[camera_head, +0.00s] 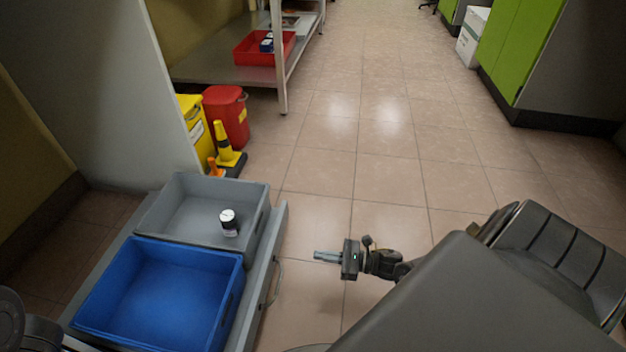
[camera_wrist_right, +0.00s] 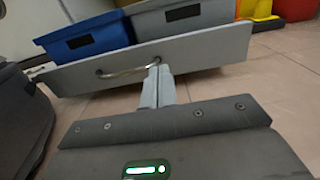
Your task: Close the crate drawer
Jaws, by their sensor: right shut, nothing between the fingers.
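The grey crate drawer (camera_head: 273,253) is pulled out at the lower left, its front panel facing right. It bears a blue crate (camera_head: 160,290) and a grey crate (camera_head: 256,222). A curved metal handle (camera_head: 273,284) is on the front panel. My right gripper (camera_head: 316,256) is shut and empty, to the right of the panel, with a small gap in the head view. In the right wrist view its fingertips (camera_wrist_right: 157,66) point at the panel (camera_wrist_right: 205,50), just right of the handle (camera_wrist_right: 128,73). My left gripper is not visible.
Yellow and red bins (camera_head: 226,116) and a yellow-black cone (camera_head: 226,146) stand behind the drawer. A grey wall panel (camera_head: 95,80) is at the left. The tiled floor (camera_head: 370,150) beyond is clear.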

